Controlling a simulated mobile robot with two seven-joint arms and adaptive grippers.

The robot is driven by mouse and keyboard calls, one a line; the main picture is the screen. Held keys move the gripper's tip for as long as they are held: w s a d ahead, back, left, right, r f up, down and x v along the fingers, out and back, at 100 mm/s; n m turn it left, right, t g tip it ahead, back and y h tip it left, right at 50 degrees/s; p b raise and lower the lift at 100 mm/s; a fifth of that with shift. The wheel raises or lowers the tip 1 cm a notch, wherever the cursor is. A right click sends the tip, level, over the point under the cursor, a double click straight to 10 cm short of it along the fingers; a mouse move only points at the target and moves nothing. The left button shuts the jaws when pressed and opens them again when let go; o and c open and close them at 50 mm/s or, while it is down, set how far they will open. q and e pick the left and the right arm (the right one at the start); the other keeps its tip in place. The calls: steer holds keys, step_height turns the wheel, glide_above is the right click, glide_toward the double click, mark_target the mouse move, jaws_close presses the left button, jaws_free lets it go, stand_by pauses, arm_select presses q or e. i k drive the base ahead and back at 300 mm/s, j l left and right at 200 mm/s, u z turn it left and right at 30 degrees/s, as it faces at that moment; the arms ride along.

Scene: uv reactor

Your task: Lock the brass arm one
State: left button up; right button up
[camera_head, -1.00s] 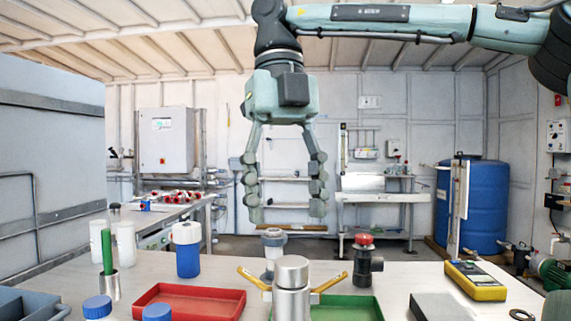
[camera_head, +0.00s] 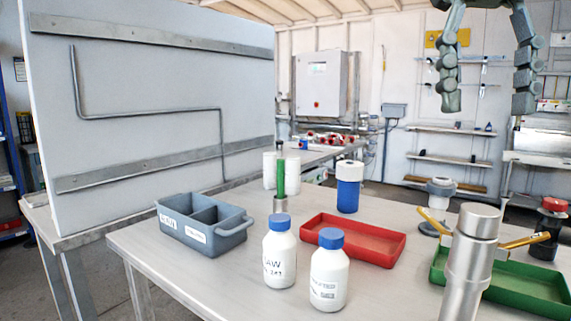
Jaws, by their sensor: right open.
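A steel cylindrical fitting (camera_head: 472,262) stands upright at the front right of the bench. One brass arm (camera_head: 433,221) sticks out to its left and another brass arm (camera_head: 525,240) to its right, both angled outward and upward from the body. I cannot tell which is arm one. My right gripper (camera_head: 487,106) hangs at the top right, fingers pointing down, open and empty, above and apart from the fitting. Its upper part is cut off by the picture edge. My left gripper is not in view.
A red tray (camera_head: 354,253), a green tray (camera_head: 520,287), two blue-capped bottles (camera_head: 279,253), a grey divided bin (camera_head: 203,238) and a blue jar (camera_head: 348,190) share the bench. A grey-white flanged piece (camera_head: 440,190) and a red-topped black fitting (camera_head: 548,225) stand behind the steel fitting.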

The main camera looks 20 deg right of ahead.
mark_target(423, 213)
steer(key=k+j, duration=0.5)
steer(key=j, duration=0.15)
steer(key=k+j, duration=1.05)
steer(key=j, duration=0.2)
